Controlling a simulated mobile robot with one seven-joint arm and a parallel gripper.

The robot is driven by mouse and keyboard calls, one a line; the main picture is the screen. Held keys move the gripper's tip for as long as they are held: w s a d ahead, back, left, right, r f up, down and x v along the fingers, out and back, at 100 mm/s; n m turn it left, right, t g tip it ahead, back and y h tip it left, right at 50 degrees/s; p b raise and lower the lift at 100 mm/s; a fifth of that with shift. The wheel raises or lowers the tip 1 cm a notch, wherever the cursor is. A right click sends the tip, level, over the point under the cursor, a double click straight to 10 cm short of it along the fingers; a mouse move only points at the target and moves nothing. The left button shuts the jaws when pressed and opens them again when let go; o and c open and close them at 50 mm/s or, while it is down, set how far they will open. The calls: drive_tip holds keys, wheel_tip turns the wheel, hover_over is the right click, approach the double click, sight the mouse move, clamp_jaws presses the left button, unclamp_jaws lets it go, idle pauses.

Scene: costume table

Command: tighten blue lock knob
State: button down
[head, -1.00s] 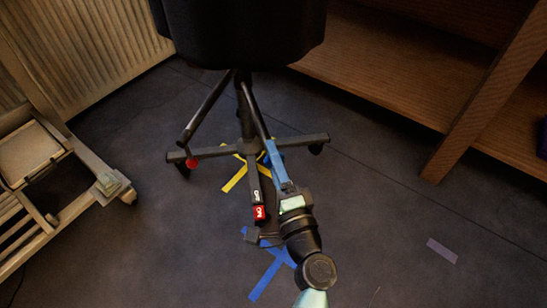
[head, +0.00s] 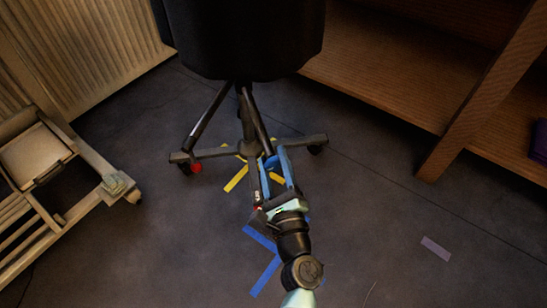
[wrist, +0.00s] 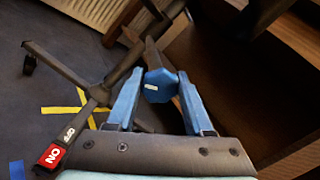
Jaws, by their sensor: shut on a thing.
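The blue lock knob (wrist: 158,85) is a faceted disc with a small pale mark, on the dark stand's post. In the wrist view it sits between the blue fingertips of my gripper (wrist: 157,76), which is shut on it. In the head view my gripper (head: 273,158) reaches the stand from the front, and the knob (head: 271,161) is partly hidden between the fingers. The dark stand (head: 246,125) has slanted struts and a wheeled base and carries a large black body (head: 240,35).
A red round part (head: 196,168) is on the base's left leg. A red label (wrist: 53,156) marks another leg. Yellow tape (head: 236,178) and blue tape (head: 265,278) lie on the floor. A wooden frame (head: 75,215) stands left; wooden shelving (head: 450,120) stands right.

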drive_tip(key=shift+m+p, duration=0.55)
drive_tip(key=shift+m, duration=0.65)
drive_tip(key=shift+c, duration=1.7)
unclamp_jaws()
drive_tip(key=r+p+v, duration=0.1)
drive_tip(key=p+v, duration=0.2)
drive_tip(key=v, duration=1)
drive_tip(key=shift+f+p, duration=0.3)
drive_tip(key=shift+f, duration=0.05)
drive_tip(key=shift+a+r, duration=0.1)
drive_tip(key=shift+a, duration=0.05)
